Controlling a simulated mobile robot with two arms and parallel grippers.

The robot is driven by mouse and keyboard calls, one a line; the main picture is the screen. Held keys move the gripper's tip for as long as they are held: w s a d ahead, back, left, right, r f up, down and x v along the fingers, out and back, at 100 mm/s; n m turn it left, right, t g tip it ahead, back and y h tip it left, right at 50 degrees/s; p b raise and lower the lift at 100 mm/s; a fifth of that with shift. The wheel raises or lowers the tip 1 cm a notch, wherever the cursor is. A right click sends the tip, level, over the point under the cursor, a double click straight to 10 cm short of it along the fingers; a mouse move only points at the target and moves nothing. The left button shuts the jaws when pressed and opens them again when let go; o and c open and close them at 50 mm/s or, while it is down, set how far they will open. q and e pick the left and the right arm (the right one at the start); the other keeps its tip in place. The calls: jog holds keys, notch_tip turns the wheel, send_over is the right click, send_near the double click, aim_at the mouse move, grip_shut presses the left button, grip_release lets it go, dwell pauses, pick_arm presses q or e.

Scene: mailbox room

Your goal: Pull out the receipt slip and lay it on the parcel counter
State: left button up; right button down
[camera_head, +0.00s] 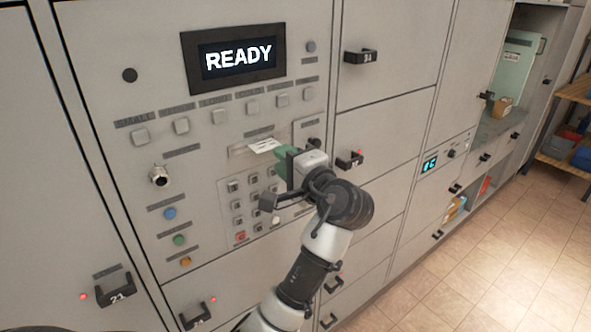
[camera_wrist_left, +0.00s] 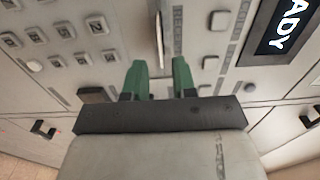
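The white receipt slip (camera_head: 265,146) sticks out of the slot (camera_head: 240,151) in the grey machine panel, below the button row. My left gripper (camera_head: 284,166), with green fingers, is close to the panel, just beside the slip's lower right side. In the left wrist view its two fingers (camera_wrist_left: 160,82) stand apart with nothing between their tips. The slip shows there as a thin pale strip (camera_wrist_left: 159,42), seen nearly edge-on ahead of the gap. A grey counter (camera_head: 487,132), likely the parcel counter, lies in the alcove at the far right. My right gripper is not in view.
The display (camera_head: 238,56) reads READY. A keypad (camera_head: 237,204) sits below the slot, partly hidden by my arm. A small cardboard box (camera_head: 502,106) stands on the counter. Locker handles (camera_head: 360,57) jut out to the right. The tiled floor (camera_head: 480,260) at lower right is clear.

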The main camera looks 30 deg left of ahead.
aim_at(269, 148)
pick_arm(q)
jog(key=shift+x, duration=3.15)
jog(key=shift+c, duration=0.2)
grip_shut()
jog(key=shift+d+p, duration=0.1)
jog(key=shift+p, duration=0.2)
jog(key=p+v, duration=0.1)
jog(key=v, duration=0.8)
